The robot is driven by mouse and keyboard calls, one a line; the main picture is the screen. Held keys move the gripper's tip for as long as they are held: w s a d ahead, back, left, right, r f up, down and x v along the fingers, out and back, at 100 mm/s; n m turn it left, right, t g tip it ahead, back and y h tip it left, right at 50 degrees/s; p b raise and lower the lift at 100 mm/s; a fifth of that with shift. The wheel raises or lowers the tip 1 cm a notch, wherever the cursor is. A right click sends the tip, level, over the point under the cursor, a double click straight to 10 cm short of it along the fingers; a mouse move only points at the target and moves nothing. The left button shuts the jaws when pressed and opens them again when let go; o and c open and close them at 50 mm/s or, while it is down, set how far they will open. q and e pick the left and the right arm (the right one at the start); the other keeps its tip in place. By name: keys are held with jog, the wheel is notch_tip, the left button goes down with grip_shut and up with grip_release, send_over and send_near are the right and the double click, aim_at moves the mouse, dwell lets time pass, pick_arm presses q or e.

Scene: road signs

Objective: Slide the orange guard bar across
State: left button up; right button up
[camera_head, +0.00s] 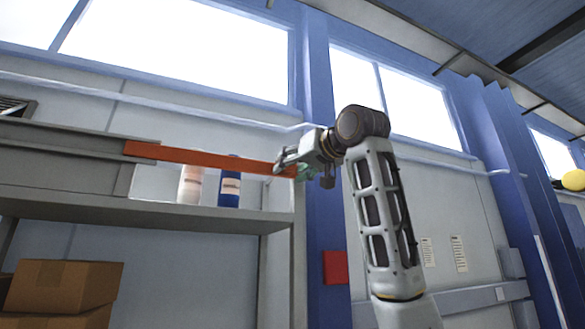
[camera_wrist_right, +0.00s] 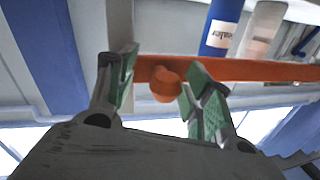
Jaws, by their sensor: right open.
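The orange guard bar (camera_head: 215,159) runs across the front of a shelf bay in the head view, from the grey panel at the left to the post at the right. In the right wrist view the bar (camera_wrist_right: 265,70) spans the upper right, with a round orange knob (camera_wrist_right: 165,84) near its left end. My right gripper (camera_head: 291,166) is at the bar's right end. In the wrist view its green-padded fingers (camera_wrist_right: 162,82) are open, one on each side of the knob; I cannot tell whether they touch it. My left gripper is not in view.
Behind the bar, a white bottle (camera_head: 190,187) and a blue bottle (camera_head: 229,188) stand on the grey shelf (camera_head: 150,213). Cardboard boxes (camera_head: 62,287) sit below at the left. A blue column (camera_head: 322,215) with a red box (camera_head: 335,267) is right of the shelf.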

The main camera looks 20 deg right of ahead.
jog(key=shift+s+a, duration=0.15)
jog(key=shift+s, duration=0.05)
jog(key=s+d, duration=0.2)
jog(key=s, duration=0.9)
jog(key=shift+s, duration=0.25)
jog(key=shift+d, duration=0.1)
dwell(0.4)
